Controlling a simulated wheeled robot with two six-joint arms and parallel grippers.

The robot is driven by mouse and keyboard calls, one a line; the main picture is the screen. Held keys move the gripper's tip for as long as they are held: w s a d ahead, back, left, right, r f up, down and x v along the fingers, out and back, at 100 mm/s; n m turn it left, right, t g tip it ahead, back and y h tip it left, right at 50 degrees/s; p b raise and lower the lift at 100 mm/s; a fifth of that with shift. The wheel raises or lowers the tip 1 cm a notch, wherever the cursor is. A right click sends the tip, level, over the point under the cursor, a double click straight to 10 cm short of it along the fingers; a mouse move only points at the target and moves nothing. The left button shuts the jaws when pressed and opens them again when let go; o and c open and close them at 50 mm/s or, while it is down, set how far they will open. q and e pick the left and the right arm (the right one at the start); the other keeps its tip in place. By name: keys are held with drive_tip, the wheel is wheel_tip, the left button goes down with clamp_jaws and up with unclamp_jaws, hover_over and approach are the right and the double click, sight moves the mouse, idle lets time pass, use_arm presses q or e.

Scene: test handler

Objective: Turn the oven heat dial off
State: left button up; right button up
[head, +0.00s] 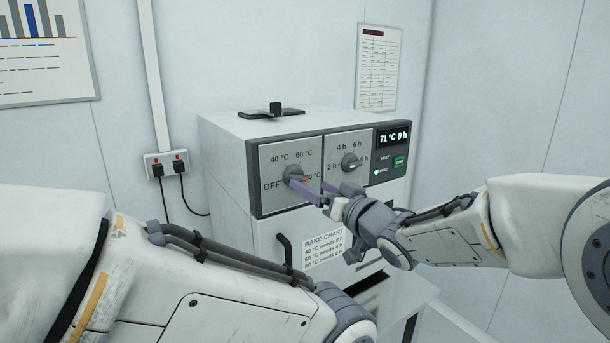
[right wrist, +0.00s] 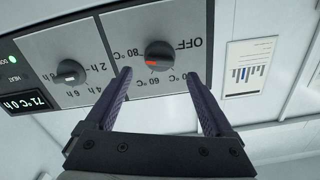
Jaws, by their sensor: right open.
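The heat dial (head: 293,174) is a dark grey knob on the oven's left panel, marked OFF, 40 °C, 60 °C and 80 °C. Its red mark points towards 80 °C. It also shows in the right wrist view (right wrist: 159,54), where the panel appears upside down. My right gripper (head: 309,184) is open, its purple fingers in front of the heat panel. In the right wrist view the fingertips (right wrist: 157,74) are apart, with the dial in the gap just beyond them; I cannot tell whether either touches it. My left gripper is out of view.
The hours dial (head: 350,162) sits right of the heat dial. The display (head: 394,138) reads 71 °C 0 h, above a green START button (head: 399,162). A bake chart label (head: 323,248) and a dark handle (head: 284,255) are below. A black object (head: 271,111) lies on top.

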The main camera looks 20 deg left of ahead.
sight(300, 179)
drive_tip(key=shift+p+x, duration=0.65)
drive_tip(key=shift+x, duration=1.7)
drive_tip(key=shift+c, duration=0.3)
